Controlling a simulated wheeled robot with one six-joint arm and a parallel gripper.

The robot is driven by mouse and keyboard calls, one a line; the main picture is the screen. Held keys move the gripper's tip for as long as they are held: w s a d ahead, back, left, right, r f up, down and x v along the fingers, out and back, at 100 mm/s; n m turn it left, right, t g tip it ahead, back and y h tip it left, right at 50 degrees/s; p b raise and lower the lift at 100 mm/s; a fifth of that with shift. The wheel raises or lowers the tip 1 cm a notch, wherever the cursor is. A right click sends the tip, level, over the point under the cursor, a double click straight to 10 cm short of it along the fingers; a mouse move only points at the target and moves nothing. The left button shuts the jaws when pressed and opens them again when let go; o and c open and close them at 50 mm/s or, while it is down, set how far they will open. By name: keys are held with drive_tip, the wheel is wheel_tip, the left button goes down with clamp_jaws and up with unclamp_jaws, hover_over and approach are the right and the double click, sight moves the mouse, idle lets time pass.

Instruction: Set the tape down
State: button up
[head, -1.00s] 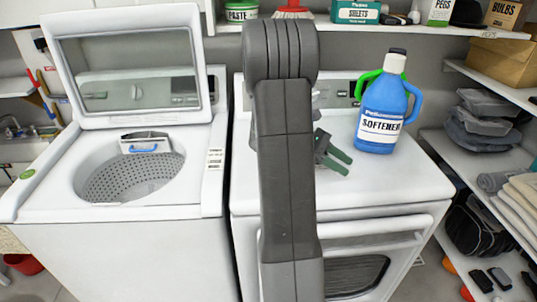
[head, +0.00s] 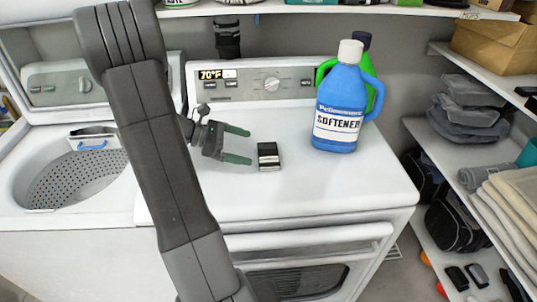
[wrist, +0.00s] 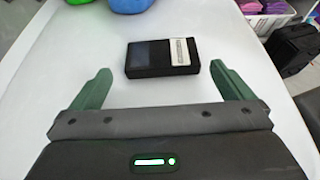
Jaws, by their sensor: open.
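The tape (head: 268,157) is a small black box with a pale label. It lies flat on the white top of the dryer (head: 225,190), near the middle. My gripper (head: 250,146) is low over the dryer top with its green fingers spread, pointing right toward the tape. In the wrist view the tape (wrist: 160,57) lies just ahead, around the level of the fingertips, with a gap to each finger. The gripper is open and nothing is held between the fingers.
A blue softener jug (head: 340,105) stands right of the tape, with a green bottle (head: 370,85) behind it. The control panel (head: 255,85) rises behind. An open washer (head: 75,180) is at left, shelving (head: 455,150) at right. The front of the dryer top is clear.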

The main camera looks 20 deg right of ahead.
sight(263, 153)
drive_tip(key=x, duration=0.2)
drive_tip(key=p+x, duration=0.1)
drive_tip(key=x, duration=0.2)
drive_tip(key=shift+s+d+f, duration=0.1)
drive_tip(key=shift+f, duration=0.4)
drive_tip(key=c, duration=0.7)
drive_tip(key=shift+c, duration=0.2)
